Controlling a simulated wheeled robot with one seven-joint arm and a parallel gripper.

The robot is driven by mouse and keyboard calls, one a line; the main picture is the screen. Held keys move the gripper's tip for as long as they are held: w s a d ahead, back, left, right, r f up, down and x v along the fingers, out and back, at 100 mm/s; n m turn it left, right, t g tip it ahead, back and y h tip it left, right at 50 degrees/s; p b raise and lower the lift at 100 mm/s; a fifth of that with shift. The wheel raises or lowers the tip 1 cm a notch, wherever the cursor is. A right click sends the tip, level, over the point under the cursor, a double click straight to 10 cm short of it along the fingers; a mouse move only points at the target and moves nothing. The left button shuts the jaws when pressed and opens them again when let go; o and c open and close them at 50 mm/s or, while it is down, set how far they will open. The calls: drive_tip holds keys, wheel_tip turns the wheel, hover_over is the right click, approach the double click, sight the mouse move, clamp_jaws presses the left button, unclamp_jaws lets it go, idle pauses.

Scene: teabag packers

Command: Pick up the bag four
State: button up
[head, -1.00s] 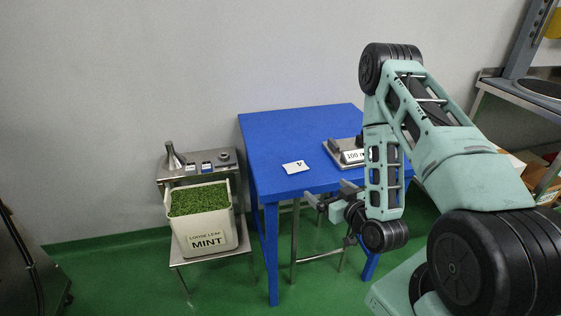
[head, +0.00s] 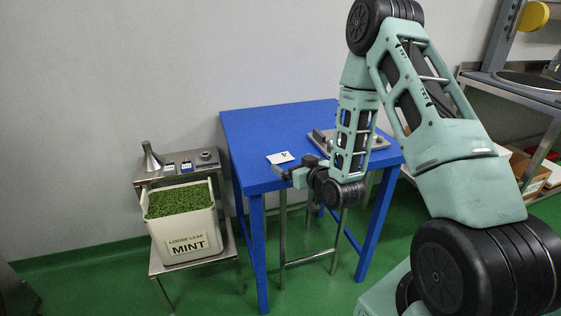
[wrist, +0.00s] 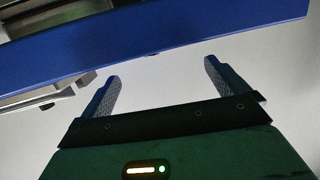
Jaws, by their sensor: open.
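The bag marked 4 (head: 280,157) is a small white flat packet lying on the blue table (head: 258,127), near its front left part. My gripper (head: 281,173) is at the table's front edge in the head view, just in front of the bag and apart from it. In the wrist view my gripper (wrist: 161,68) has its two fingers spread wide with nothing between them. The blue table edge (wrist: 160,38) crosses the wrist view beyond the fingertips. The bag does not show in the wrist view.
A metal scale (head: 375,143) sits on the table behind my arm, partly hidden. Left of the table, a steel stand (head: 158,262) holds a tub of loose leaf mint (head: 192,243). A shelf unit (head: 520,92) stands at the right. The table's left part is clear around the bag.

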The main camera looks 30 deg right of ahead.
sight(281, 156)
drive_tip(key=shift+p+x, duration=0.45)
drive_tip(key=shift+x, duration=2.85)
drive_tip(key=shift+f, duration=0.15)
drive_tip(key=c, duration=1.1)
